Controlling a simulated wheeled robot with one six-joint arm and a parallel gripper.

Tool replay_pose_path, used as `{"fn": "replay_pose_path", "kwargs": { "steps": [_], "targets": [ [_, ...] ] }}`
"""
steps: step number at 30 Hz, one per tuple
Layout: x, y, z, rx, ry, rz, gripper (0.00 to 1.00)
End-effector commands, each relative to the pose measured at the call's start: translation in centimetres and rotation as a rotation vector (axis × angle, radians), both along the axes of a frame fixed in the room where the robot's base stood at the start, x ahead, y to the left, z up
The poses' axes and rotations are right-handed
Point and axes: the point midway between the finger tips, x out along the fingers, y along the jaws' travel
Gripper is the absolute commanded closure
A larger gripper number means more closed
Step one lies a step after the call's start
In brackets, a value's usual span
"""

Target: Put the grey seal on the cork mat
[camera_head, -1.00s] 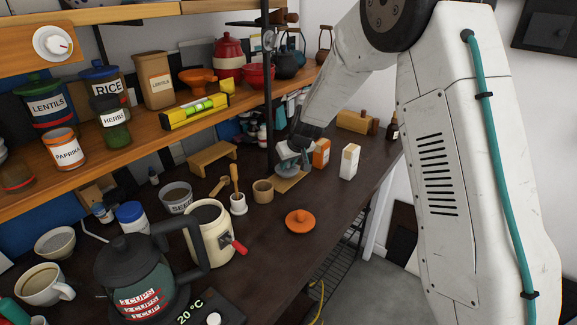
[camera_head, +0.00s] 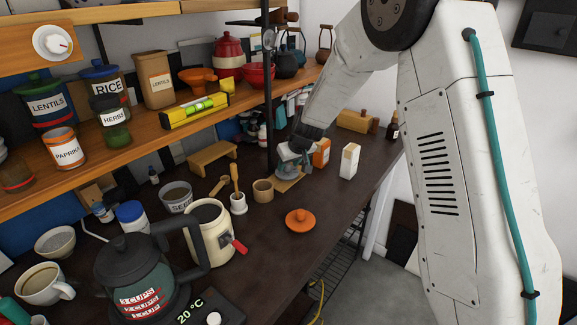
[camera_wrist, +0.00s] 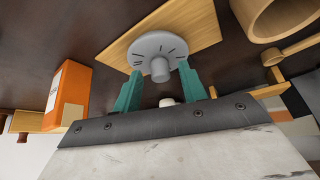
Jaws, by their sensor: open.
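The grey seal (camera_wrist: 147,46) is a round grey disc with a short knob facing the wrist camera and dark marks on its face. In the wrist view it lies over the tan cork mat (camera_wrist: 198,22), within the mat's outline, and appears to rest on it. In the head view, the seal (camera_head: 286,170) and mat (camera_head: 290,185) are partly hidden by my gripper (camera_head: 297,155). My gripper (camera_wrist: 160,72) is open, with one teal finger on each side of the knob and gaps showing. The underside of the seal is hidden.
An orange box (camera_head: 321,153) and a white carton (camera_head: 349,161) stand right of the mat. A small wooden cup (camera_head: 263,191) stands at its left. An orange lid (camera_head: 300,220) lies nearer the front edge. A shelf post (camera_head: 268,110) rises just behind.

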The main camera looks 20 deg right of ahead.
Motion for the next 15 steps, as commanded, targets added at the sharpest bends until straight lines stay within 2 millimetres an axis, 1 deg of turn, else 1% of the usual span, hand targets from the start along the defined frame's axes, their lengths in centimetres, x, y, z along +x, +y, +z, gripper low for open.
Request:
{"fn": "replay_pose_path", "kwargs": {
  "steps": [1, 9, 12, 15],
  "targets": [
    [-0.4, -0.1, 0.9, 0.0, -0.003, 0.0, 0.58],
    [-3.3, -0.8, 6.0, 0.0, -0.003, 0.0, 0.58],
    [-4.1, -1.0, 7.6, 0.0, -0.003, 0.0, 0.58],
    [-4.8, -1.2, 8.7, -0.001, -0.002, 0.0, 0.58]
  ]
}}
